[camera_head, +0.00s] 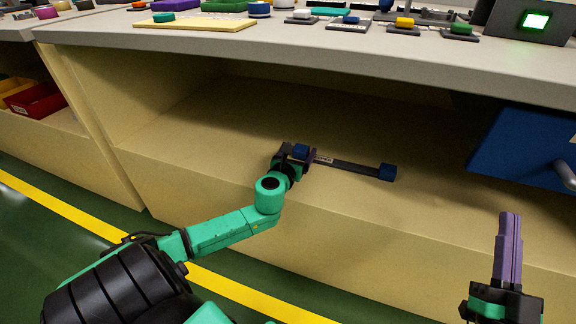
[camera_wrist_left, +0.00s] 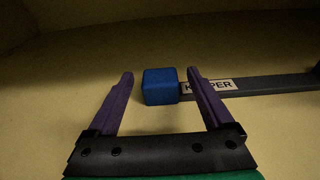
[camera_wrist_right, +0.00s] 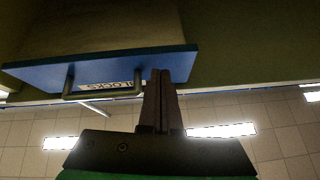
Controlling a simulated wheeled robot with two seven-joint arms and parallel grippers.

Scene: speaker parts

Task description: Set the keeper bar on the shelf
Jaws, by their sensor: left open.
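The keeper bar (camera_head: 350,168) is a dark grey bar with a blue block at each end and a white label. It lies on the shelf floor under the bench. The left wrist view shows one blue end block (camera_wrist_left: 160,87) and part of the label, which reads "KEEPER" partly behind a finger. My left gripper (camera_head: 299,156) is open at the bar's left end. In the left wrist view its purple fingers (camera_wrist_left: 160,74) stand on either side of that block, with visible gaps. My right gripper (camera_head: 510,216) is shut and empty, its fingers together, at the lower right.
The shelf (camera_head: 215,145) is otherwise clear around the bar. A blue drawer front (camera_head: 530,150) with a grey handle is at the right; it also shows in the right wrist view (camera_wrist_right: 110,67). The bench top (camera_head: 300,45) overhangs the shelf and carries several small parts.

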